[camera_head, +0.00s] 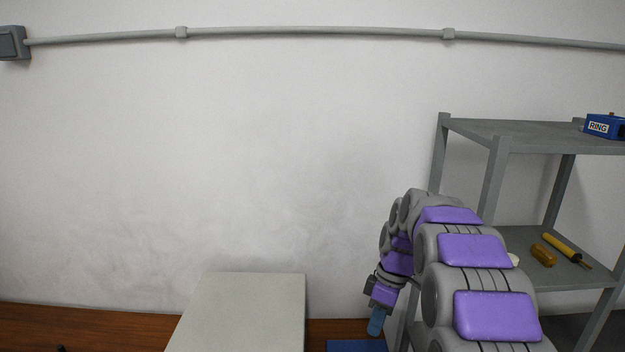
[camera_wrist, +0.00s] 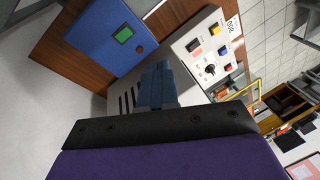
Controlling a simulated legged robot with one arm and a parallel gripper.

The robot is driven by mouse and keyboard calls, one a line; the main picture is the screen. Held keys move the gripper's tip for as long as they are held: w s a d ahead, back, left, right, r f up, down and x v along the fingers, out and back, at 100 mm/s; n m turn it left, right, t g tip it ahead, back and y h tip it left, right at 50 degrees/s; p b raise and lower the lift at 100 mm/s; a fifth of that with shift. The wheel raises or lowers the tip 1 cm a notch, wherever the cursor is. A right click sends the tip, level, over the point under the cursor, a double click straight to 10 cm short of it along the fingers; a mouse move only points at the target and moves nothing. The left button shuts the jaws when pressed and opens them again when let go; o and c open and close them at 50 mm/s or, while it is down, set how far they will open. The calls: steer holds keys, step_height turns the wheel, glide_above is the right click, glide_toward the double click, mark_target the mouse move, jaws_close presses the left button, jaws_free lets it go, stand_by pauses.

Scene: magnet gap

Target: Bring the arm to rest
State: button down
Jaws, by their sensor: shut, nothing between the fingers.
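My arm, with purple and grey segments, rises at the lower right of the head view and bends over toward the table. My gripper (camera_head: 376,322) hangs downward at its end, blue-tipped, above the wooden table (camera_head: 60,325). In the wrist view my gripper (camera_wrist: 157,82) is shut and empty, its blue fingers together. Beyond the fingers are a blue box with a green screen (camera_wrist: 112,40) and a grey control panel (camera_wrist: 222,45) with coloured buttons and a knob. I cannot tell whether the fingertips touch anything.
A grey metal shelf (camera_head: 495,150) stands right beside my arm. It holds a blue "RING" box (camera_head: 604,127) on top and a yellow-handled tool (camera_head: 562,247) below. A grey box (camera_head: 245,305) stands on the table left of my gripper. A conduit (camera_head: 310,31) crosses the wall.

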steer(key=s+m+h, duration=0.2)
steer(key=s+m, duration=1)
steer(key=s, duration=2.5)
steer(key=shift+s+d+f+m+h, duration=0.15)
steer(key=shift+d+f+m+h, duration=0.15)
steer(key=shift+m, duration=0.1)
